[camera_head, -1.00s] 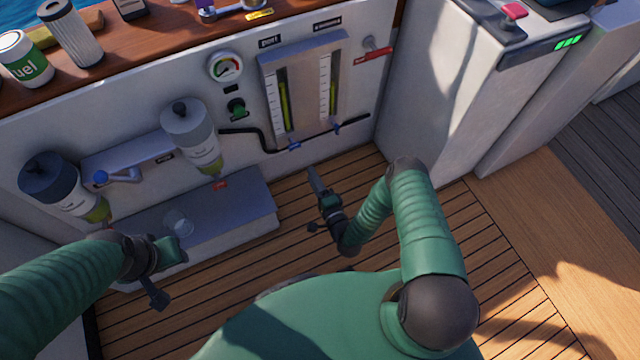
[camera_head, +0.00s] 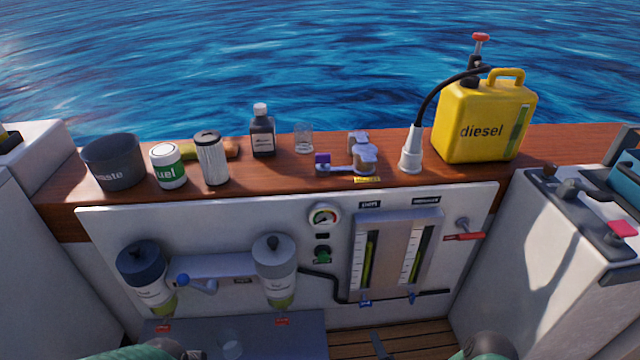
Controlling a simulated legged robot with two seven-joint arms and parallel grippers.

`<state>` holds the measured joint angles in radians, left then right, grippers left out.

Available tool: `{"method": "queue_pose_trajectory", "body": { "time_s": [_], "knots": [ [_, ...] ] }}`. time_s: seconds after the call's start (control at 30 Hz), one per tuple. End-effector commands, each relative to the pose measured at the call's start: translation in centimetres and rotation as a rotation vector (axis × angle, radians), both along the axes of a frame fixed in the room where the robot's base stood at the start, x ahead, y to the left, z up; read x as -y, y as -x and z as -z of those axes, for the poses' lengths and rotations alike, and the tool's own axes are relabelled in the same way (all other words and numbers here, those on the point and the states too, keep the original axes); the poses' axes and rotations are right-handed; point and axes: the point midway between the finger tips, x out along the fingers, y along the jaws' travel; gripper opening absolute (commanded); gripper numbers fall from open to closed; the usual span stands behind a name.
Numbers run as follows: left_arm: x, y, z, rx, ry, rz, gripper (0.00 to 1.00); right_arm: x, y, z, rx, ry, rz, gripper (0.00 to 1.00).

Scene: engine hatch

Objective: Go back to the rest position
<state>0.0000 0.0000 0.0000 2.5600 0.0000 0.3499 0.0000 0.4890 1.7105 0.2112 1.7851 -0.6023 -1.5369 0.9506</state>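Only small parts of my arms show along the bottom edge. A dark fingertip of my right gripper (camera_head: 379,346) shows over the slatted floor, with nothing seen in it; the rest is cut off, so its opening cannot be told. A dark rounded part of my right arm (camera_head: 490,345) is to its right. My green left arm (camera_head: 130,352) shows at the lower left with a dark wrist part; the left fingers are not clearly seen. Both grippers are below the white engine panel (camera_head: 110,225) and apart from the objects on the shelf.
Two filter bowls (camera_head: 147,275) and sight gauges (camera_head: 395,250) stick out from the panel. White cabinets flank it.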

Motion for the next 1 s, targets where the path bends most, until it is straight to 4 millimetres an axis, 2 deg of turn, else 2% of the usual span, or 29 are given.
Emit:
{"method": "queue_pose_trajectory", "body": {
  "time_s": [0.03, 0.1, 0.17, 0.27, 0.37, 0.5, 0.7, 0.87, 0.9, 0.93, 1.0],
  "knots": [
    [0.0, 0.0, 0.0, 0.0, 0.0, 0.0, 0.36, 0.0, -1.9, -1.7, -0.047, 0.113, -0.064, 0.33],
    [0.0, 0.0, 0.0, 0.0, 0.0, 0.0, 0.36, 0.0, -3.3, -3.4, -0.144, 0.287, -0.152, 0.33],
    [0.0, 0.0, 0.0, 0.0, 0.0, 0.0, 0.36, 0.3, -3.8, -5.1, -0.224, 0.43, -0.221, 0.33],
    [0.0, 0.0, 0.0, 0.0, 0.0, 0.0, 0.36, 0.8, -3.3, -8.7, -0.357, 0.643, -0.324, 0.33],
    [0.0, 0.0, 0.0, 0.0, 0.0, 0.0, 0.36, 1.4, -1.2, -12.9, -0.485, 0.821, -0.417, 0.33],
    [0.0, 0.0, 0.0, 0.0, 0.0, 0.0, 0.36, 1.6, 3.9, -18.0, -0.643, 0.976, -0.537, 0.33],
    [0.0, 0.0, 0.0, 0.0, 0.0, 0.0, 0.36, 0.9, 11.4, -22.9, -0.782, 1.058, -0.69, 0.33],
    [0.0, 0.0, 0.0, 0.0, 0.0, 0.0, 0.36, -0.3, 17.3, -25.6, -0.848, 1.069, -0.816, 0.33],
    [0.0, 0.0, -0.6, -0.001, 0.0, 0.0, 0.36, -0.6, 18.6, -26.6, -0.859, 1.068, -0.846, 0.33],
    [0.0, 0.1, -2.8, -0.002, 0.0, 0.0, 0.36, -0.5, 18.3, -28.6, -0.862, 1.066, -0.842, 0.33],
    [0.0, 0.0, -5.1, 0.001, 0.0, 0.0, 0.36, -0.5, 18.2, -30.7, -0.864, 1.065, -0.841, 0.33]
  ]
}}
